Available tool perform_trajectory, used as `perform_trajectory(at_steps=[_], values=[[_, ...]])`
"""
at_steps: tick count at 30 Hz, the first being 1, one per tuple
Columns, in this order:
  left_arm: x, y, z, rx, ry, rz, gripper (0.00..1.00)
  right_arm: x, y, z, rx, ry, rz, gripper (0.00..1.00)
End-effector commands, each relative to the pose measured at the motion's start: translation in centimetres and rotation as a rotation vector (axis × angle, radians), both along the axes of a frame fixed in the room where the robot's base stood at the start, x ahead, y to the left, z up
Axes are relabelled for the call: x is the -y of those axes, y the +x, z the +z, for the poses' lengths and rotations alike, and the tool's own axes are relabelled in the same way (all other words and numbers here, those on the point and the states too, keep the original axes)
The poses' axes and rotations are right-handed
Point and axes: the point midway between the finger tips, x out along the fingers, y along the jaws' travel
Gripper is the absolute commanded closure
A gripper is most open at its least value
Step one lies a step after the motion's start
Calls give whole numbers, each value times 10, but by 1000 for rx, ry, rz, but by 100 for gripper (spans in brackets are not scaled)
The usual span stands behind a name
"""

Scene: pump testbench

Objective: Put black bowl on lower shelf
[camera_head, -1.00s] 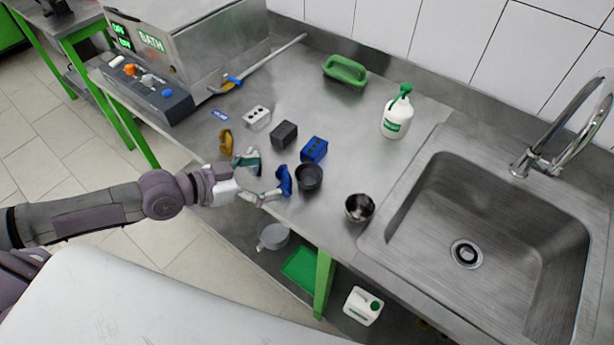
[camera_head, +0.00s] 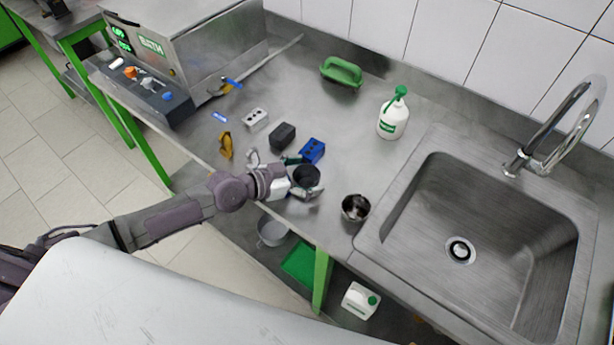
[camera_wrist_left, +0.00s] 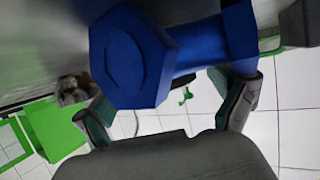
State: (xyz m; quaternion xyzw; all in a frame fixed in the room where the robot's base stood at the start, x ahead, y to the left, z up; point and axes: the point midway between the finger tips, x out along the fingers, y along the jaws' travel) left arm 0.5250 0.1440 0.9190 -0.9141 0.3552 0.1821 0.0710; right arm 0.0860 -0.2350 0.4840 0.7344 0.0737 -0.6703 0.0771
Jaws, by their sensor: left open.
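The black bowl (camera_head: 306,174) stands on the steel worktop near its front edge, left of the sink. My left gripper (camera_head: 304,178) is open at the bowl, with one finger on the far side and one on the near side. I cannot tell whether the fingers touch it. In the left wrist view a large blue object (camera_wrist_left: 130,62) fills the space in front of the open fingers and hides much behind it. I cannot make out the bowl there. The lower shelf (camera_head: 262,262) shows partly under the worktop. My right gripper is not in view.
A blue block (camera_head: 312,150) and dark block (camera_head: 282,135) stand close behind the bowl. A metal cup (camera_head: 355,207) stands to the right, beside the sink (camera_head: 500,220). Below are a grey pot (camera_head: 271,232), green tray (camera_head: 299,262) and white canister (camera_head: 360,300).

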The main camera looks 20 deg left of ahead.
Motion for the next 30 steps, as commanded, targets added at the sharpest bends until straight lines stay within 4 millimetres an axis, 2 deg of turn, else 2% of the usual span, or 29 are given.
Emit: perform_trajectory(at_steps=[5, 18, 26, 30], values=[[0, 0, -1, -1, 1, 0, 4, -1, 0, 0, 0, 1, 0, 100], [0, 0, 0, 0, 0, 0, 76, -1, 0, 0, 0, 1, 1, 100], [0, 0, 2, 1, -1, 0, 77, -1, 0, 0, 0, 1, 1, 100], [1, -1, 11, 1, -2, -2, 77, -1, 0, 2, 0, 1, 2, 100]])
